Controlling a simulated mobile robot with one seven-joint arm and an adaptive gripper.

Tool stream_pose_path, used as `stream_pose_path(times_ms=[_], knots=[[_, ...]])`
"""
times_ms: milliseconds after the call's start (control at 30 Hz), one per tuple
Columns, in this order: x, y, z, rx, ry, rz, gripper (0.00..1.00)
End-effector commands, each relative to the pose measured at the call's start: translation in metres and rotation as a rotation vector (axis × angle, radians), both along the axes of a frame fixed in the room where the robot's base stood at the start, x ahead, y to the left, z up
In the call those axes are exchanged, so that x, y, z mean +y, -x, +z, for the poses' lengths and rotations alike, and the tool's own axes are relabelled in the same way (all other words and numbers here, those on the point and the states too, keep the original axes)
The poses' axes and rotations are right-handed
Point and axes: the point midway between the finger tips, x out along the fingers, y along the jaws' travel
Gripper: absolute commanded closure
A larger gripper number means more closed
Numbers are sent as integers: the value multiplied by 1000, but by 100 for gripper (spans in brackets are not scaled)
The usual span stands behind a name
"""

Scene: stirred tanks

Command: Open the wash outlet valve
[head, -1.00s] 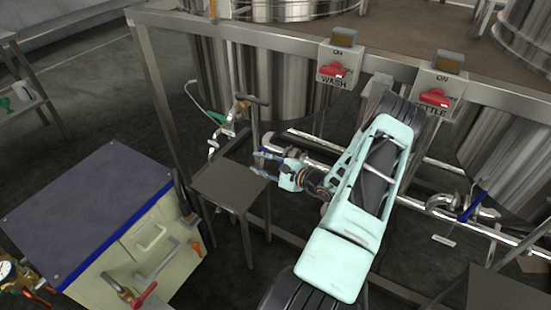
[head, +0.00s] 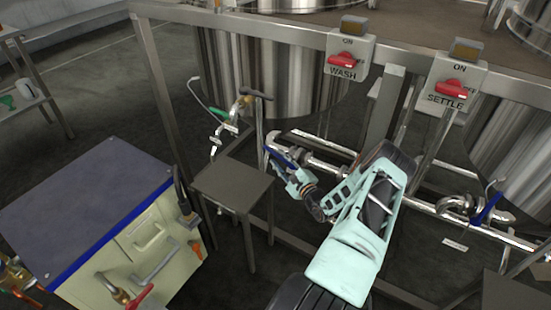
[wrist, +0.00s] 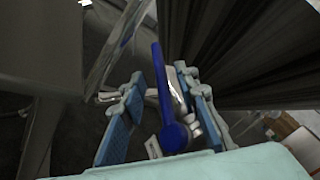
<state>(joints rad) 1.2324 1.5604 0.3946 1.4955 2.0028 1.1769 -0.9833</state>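The wash outlet valve's blue lever (wrist: 164,100) lies lengthwise between the two finger pads of my gripper (wrist: 163,85) in the wrist view. My gripper is open, with gaps visible between the lever and the pads. The silver valve body and pipe show behind the lever, partly hidden by it. In the head view my gripper (head: 282,172) is at the left end of the steel pipe (head: 325,165), below the wash tank (head: 290,80). The blue lever (head: 276,153) shows there as a small strip beside the fingers.
A small grey table (head: 232,188) stands just left of my gripper. A frame rail carries red WASH (head: 346,60) and SETTLE (head: 455,88) switches. Another blue-handled valve (head: 487,208) is at right. A cream cabinet (head: 150,240) stands at lower left.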

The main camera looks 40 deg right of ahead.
Motion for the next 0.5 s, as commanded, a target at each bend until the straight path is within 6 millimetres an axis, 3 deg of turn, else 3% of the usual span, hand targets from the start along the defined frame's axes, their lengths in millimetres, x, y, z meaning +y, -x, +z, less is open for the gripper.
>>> stream_pose_path(times_ms=[200, 500], knots=[[-2, -26, -1, -1, 0, 1, 71], [-2, -32, 0, 1, -1, 1, 71]])
